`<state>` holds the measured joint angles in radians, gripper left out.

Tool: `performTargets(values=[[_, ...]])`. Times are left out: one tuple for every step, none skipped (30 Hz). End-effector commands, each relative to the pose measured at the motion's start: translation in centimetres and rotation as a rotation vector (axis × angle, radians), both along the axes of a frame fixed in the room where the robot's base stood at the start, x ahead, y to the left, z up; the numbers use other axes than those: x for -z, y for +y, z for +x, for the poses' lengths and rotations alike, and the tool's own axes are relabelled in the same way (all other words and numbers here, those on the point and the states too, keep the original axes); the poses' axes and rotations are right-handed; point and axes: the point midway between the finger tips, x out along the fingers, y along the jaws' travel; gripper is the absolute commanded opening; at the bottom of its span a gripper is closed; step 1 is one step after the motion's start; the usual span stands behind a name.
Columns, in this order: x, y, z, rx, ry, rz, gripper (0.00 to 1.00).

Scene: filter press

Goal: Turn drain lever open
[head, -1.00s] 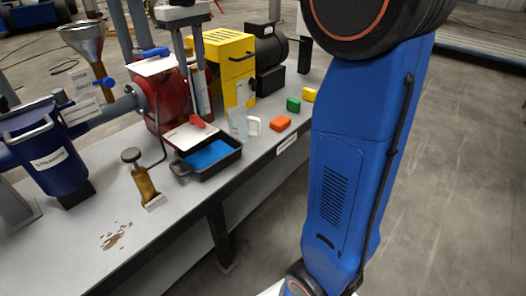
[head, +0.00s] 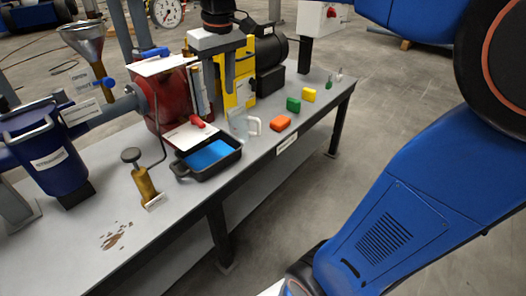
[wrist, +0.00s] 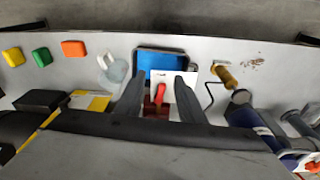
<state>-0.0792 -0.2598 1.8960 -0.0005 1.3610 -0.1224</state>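The drain lever (head: 197,121) is a small red handle at the front of the red filter press body (head: 172,100), above a white label plate. In the wrist view the red lever (wrist: 160,93) shows between my two fingers, pointing along them. My gripper (head: 212,90) is open and empty, fingers pointing down, above and a little behind the lever in the head view. In the wrist view the fingers (wrist: 158,84) stand apart on either side of it. I cannot tell the exact height gap; no contact shows.
A black tray (head: 210,165) with blue liquid sits in front of the press. A clear jug (head: 239,122) stands to its right, with orange, green and yellow blocks beyond. A brass hand pump (head: 144,183) and a blue strainer (head: 50,160) stand left. The bench's front left is mostly clear.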

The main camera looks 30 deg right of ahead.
Motion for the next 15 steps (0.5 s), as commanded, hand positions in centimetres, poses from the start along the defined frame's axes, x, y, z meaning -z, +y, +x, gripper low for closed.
performTargets(values=[[0.3, -0.2, -0.8, 0.006, -0.008, 0.001, 0.36], [0.5, -0.2, -1.1, 0.009, -0.013, 0.002, 0.36], [0.7, -0.4, -1.6, 0.013, -0.018, 0.003, 0.36], [0.9, -0.4, -2.0, 0.016, -0.023, 0.003, 0.36], [1.1, -0.5, -2.3, 0.02, -0.028, 0.004, 0.36], [1.4, -0.6, -2.8, 0.024, -0.034, 0.004, 0.36], [1.6, -0.7, -3.2, 0.027, -0.039, 0.006, 0.36], [1.8, -0.8, -3.6, 0.031, -0.043, 0.006, 0.36], [2.1, -0.9, -4.1, 0.035, -0.048, 0.007, 0.36], [2.3, -1.0, -4.4, 0.039, -0.054, 0.008, 0.36], [2.5, -1.0, -4.8, 0.042, -0.058, 0.008, 0.36], [2.9, -1.1, -5.3, 0.047, -0.063, 0.01, 0.36], [3.1, -1.2, -5.6, 0.051, -0.068, 0.01, 0.36], [3.3, -1.3, -6.0, 0.054, -0.073, 0.011, 0.36], [3.6, -1.4, -6.4, 0.058, -0.079, 0.011, 0.36]])
